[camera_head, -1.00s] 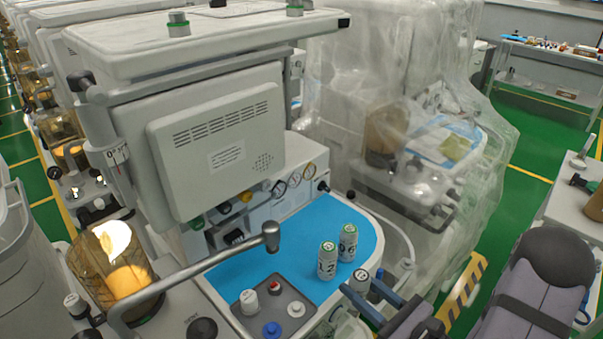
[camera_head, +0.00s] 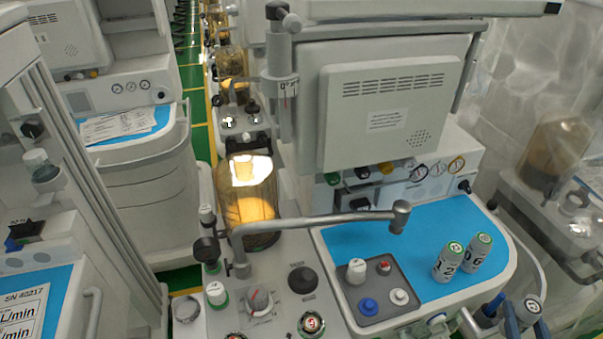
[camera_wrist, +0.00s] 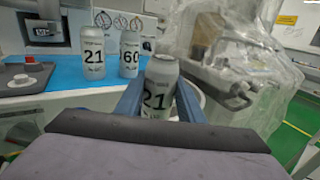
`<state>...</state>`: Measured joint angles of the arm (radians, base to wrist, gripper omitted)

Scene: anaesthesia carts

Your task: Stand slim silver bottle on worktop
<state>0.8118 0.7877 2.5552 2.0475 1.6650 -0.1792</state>
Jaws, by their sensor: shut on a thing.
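My gripper (camera_wrist: 160,92) is shut on a slim silver bottle (camera_wrist: 160,86) marked 21, its blue fingers on either side. The bottle is about upright; its lower part is hidden behind my gripper. In the head view the held bottle (camera_head: 531,306) shows its pale cap at the lower right, just off the worktop's rounded right edge. The worktop (camera_head: 350,242) has a blue surface. Two similar silver bottles with green-ringed caps stand on it, one marked 21 (camera_head: 447,264) and one marked 60 (camera_head: 478,253). Both also show left of the held bottle in the wrist view.
A grey tray (camera_head: 343,284) with several knobs lies at the worktop's front left. A grey tube arm (camera_head: 320,221) reaches over the worktop's left part. A monitor housing (camera_head: 388,115) stands behind. Blue surface is free between the tray and the bottles.

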